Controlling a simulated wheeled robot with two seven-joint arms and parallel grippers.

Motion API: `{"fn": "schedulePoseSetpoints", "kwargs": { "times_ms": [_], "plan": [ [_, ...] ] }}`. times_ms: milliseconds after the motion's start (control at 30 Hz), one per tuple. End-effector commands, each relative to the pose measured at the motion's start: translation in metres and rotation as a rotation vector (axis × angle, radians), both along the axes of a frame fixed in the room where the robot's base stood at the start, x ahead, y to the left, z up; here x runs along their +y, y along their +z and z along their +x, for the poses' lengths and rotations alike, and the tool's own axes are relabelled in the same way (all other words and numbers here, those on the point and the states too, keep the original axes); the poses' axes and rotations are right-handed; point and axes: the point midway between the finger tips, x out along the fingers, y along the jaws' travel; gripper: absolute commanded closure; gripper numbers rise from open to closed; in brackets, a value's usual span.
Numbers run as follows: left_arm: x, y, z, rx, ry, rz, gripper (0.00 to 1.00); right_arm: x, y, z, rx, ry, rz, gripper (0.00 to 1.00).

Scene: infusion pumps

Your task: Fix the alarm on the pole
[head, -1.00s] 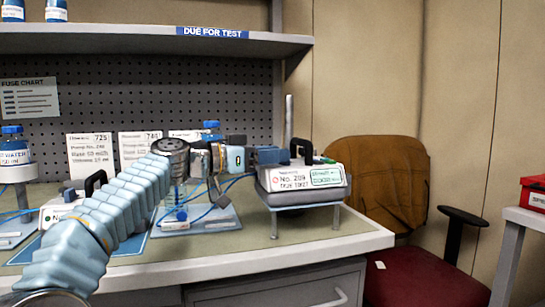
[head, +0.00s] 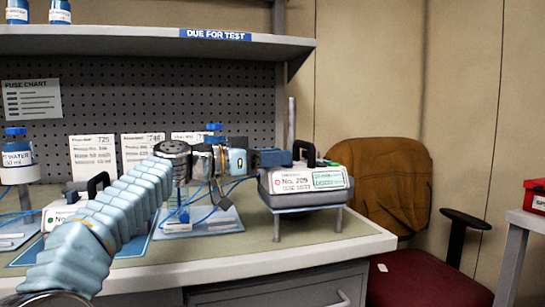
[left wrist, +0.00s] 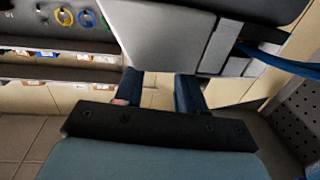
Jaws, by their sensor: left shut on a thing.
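The grey and white pump labelled No. 209 (head: 318,180) sits on a small metal-legged stand at the desk's right end. It has a black handle on top, a red mark on its label and a green-edged panel. A grey pole (head: 291,125) rises behind it. My left gripper (head: 270,157) reaches in from the left, its blue fingers at the pump's upper left side. In the left wrist view its fingers (left wrist: 159,92) stand apart at the edge of a grey body, apparently the pump; the contact is partly hidden. My right gripper is out of view.
Another pump (head: 62,212) and blue-capped bottles stand at left. Blue tubes and a small stand (head: 205,220) lie behind my arm. A shelf (head: 130,38) overhangs the desk. A chair (head: 385,185) and a red box (head: 536,197) are at right.

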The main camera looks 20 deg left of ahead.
Motion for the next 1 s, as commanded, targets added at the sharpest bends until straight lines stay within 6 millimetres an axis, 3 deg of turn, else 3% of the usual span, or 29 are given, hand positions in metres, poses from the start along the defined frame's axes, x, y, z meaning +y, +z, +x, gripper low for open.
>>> {"fn": "schedulePoseSetpoints", "kwargs": {
  "times_ms": [33,433,467,533,1000],
  "plan": [
    [-0.009,-0.005,0.0,0.014,-0.027,-0.002,0.91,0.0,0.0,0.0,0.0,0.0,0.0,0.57],
    [-0.01,-0.005,0.0,0.013,-0.028,-0.001,0.91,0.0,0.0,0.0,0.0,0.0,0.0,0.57],
    [-0.01,-0.005,0.0,0.013,-0.028,-0.001,0.59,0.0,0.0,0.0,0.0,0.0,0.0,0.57],
    [-0.01,-0.005,0.0,0.013,-0.028,-0.001,0.49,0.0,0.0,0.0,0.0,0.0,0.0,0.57],
    [0.003,-0.006,-0.012,0.01,-0.02,0.001,0.49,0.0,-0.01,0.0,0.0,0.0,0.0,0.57]
  ]
}}
